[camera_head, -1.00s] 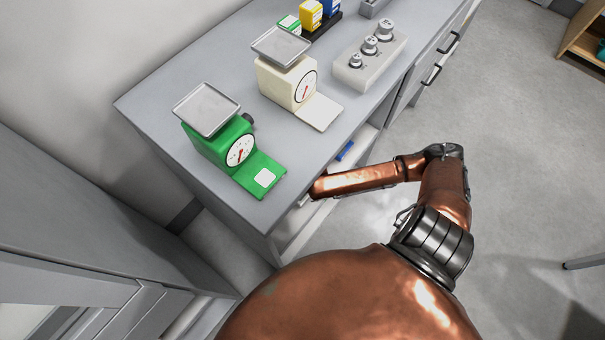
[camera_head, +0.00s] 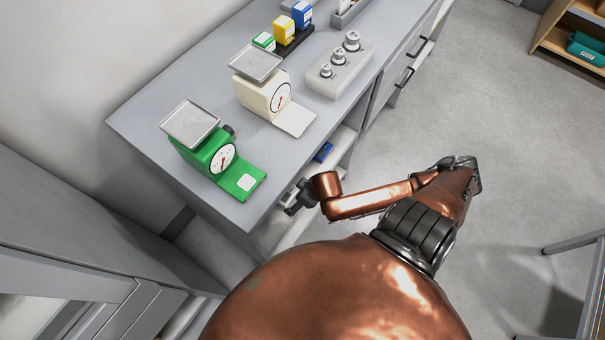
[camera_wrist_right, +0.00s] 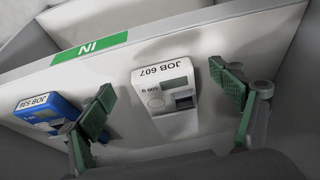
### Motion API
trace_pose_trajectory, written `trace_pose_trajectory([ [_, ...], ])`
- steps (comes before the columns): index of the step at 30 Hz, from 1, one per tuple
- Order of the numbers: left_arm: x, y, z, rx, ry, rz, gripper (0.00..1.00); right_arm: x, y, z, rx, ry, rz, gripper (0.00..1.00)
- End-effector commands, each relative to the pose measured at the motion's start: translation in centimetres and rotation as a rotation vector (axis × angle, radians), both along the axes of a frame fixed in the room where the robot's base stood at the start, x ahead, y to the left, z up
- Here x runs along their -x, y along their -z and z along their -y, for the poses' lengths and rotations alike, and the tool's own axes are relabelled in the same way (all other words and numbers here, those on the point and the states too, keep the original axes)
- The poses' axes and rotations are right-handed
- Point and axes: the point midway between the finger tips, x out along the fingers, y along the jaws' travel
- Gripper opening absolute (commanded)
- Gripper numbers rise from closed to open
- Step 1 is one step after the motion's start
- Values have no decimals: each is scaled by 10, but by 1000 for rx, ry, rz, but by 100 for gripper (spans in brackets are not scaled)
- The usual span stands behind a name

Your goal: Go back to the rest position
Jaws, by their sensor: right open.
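My right gripper (camera_head: 296,198) is just outside the front of the grey weighing table (camera_head: 150,110), below its top edge, by the open shelf. In the right wrist view my right gripper (camera_wrist_right: 162,84) has its green-padded fingers spread wide, with nothing held between them. Beyond the fingers, a white block marked JOB 607 (camera_wrist_right: 172,118) and a blue block marked JOB 536 (camera_wrist_right: 42,108) sit in a pale tray with a green IN label (camera_wrist_right: 90,48). My left gripper is not in view.
On the table stand a green scale (camera_head: 205,155), a cream scale (camera_head: 262,95) and a grey block with several metal weights (camera_head: 338,72). A blue item (camera_head: 323,152) shows on the shelf below. Floor (camera_head: 480,100) to the right is open. A table frame (camera_head: 580,242) stands at lower right.

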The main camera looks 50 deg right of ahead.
Motion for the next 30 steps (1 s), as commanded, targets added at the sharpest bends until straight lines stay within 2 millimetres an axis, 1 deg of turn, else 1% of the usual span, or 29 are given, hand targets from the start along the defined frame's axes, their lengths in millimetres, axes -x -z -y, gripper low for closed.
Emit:
trace_pose_trajectory([
  [1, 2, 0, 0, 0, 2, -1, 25, 3, -1, 0, 0, 0, 0, 85],
  [6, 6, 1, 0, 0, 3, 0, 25, 7, 0, 1, 1, 0, 0, 85],
  [22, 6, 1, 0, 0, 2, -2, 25, 7, 0, 0, -1, 0, 0, 85],
  [26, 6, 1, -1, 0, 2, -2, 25, 11, 0, -8, -7, -6, 1, 85],
  [30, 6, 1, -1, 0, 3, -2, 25, 23, -2, -20, -9, -13, 4, 85],
])
